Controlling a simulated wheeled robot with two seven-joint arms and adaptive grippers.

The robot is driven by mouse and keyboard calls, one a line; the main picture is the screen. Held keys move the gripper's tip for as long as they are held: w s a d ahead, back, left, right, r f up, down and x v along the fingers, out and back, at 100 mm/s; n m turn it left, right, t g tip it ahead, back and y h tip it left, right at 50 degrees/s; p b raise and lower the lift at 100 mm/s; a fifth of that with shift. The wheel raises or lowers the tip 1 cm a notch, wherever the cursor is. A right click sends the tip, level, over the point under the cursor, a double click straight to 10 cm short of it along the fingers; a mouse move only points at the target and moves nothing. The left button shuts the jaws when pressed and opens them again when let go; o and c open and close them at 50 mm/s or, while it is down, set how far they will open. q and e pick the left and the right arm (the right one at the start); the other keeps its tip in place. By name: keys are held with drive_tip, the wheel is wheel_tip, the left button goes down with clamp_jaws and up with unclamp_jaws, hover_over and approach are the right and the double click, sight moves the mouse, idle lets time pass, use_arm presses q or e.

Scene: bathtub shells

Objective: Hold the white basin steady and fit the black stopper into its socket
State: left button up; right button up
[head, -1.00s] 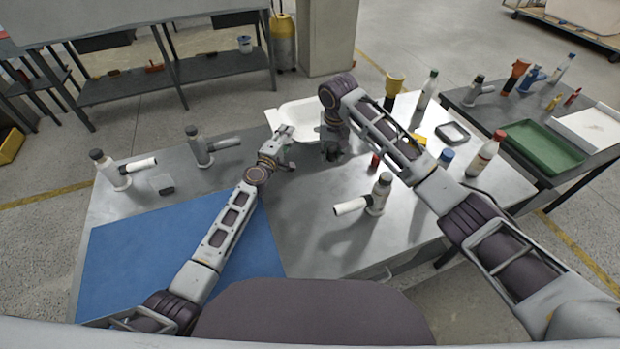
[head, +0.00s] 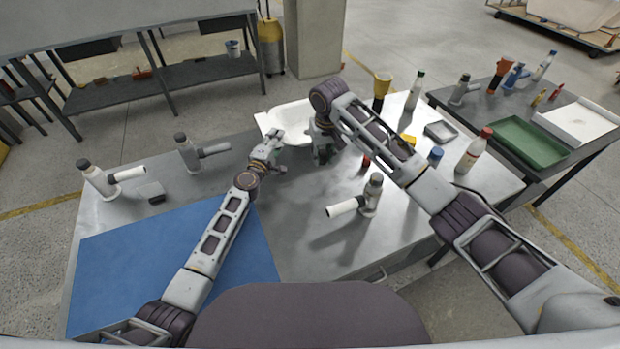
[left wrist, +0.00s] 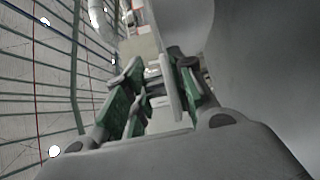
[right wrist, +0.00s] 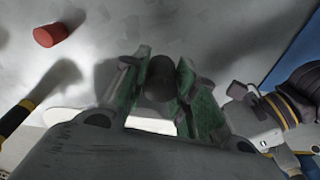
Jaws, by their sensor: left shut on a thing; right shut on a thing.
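The white basin (head: 285,116) sits at the far edge of the metal table in the head view, its right part hidden behind my right arm. My left gripper (head: 268,150) is at its near left side, shut on what appears to be its rim; a thin pale edge (left wrist: 170,88) shows between the fingers in the left wrist view. My right gripper (head: 324,152) is near the basin's right side, pointing down. In the right wrist view it is shut on the black stopper (right wrist: 160,78), held between the green pads. The socket is not discernible.
A grey tool with a white handle (head: 368,194) stands nearer me. A red cap (right wrist: 50,35) lies near my right gripper. Bottles, a yellow-topped torch (head: 381,92) and a grey tray (head: 440,131) stand to the right. A blue mat (head: 170,265) covers the left front.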

hover_over(321, 180)
drive_tip(key=shift+s+f, duration=0.15)
drive_tip(key=shift+f, duration=1)
drive_tip(key=shift+s+f, duration=0.15)
drive_tip(key=shift+f, duration=0.95)
drive_tip(key=shift+f, duration=0.15)
drive_tip(key=shift+f, duration=2.35)
drive_tip(key=shift+f, duration=0.1)
drive_tip(key=o, duration=1)
drive_tip(key=shift+s+d+r, duration=0.1)
drive_tip(key=shift+s+r, duration=0.15)
drive_tip(key=shift+r, duration=1.75)
drive_tip(key=shift+s+r, duration=0.2)
drive_tip(key=shift+r, duration=1.85)
drive_tip(key=shift+s+d+r, duration=0.1)
drive_tip(key=shift+s+r, duration=0.15)
drive_tip(key=shift+r, duration=1.75)
drive_tip(key=shift+o, duration=0.4)
